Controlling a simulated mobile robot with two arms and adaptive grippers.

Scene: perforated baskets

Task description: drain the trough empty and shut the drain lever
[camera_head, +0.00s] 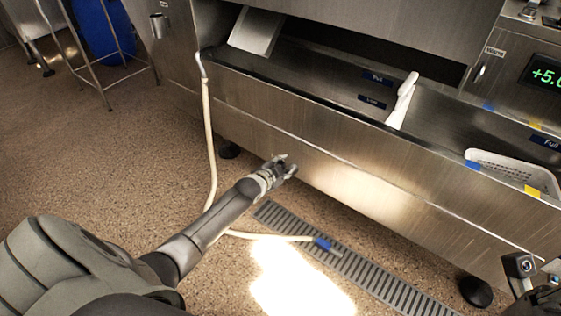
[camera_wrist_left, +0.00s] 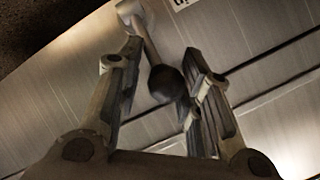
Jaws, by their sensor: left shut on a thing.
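The steel trough (camera_head: 330,150) runs along the front of the machine, with "Full" and "Low" labels inside; I cannot tell its water level. In the left wrist view, the drain lever (camera_wrist_left: 149,45) is a metal rod with a dark ball knob (camera_wrist_left: 166,84), against the steel front. My left gripper (camera_head: 281,165) is low at the trough's front, its fingers (camera_wrist_left: 156,90) shut around the knob end of the lever. In the head view the gripper hides the lever. A piece of what looks like my right gripper (camera_head: 522,266) shows at the lower right edge, its fingers unclear.
A pale hose (camera_head: 209,130) hangs from the trough's left end to the floor, its blue end (camera_head: 325,245) over the floor grate (camera_head: 350,262). A white perforated basket (camera_head: 505,168) sits in the right section. A white upright piece (camera_head: 402,103) stands mid-trough.

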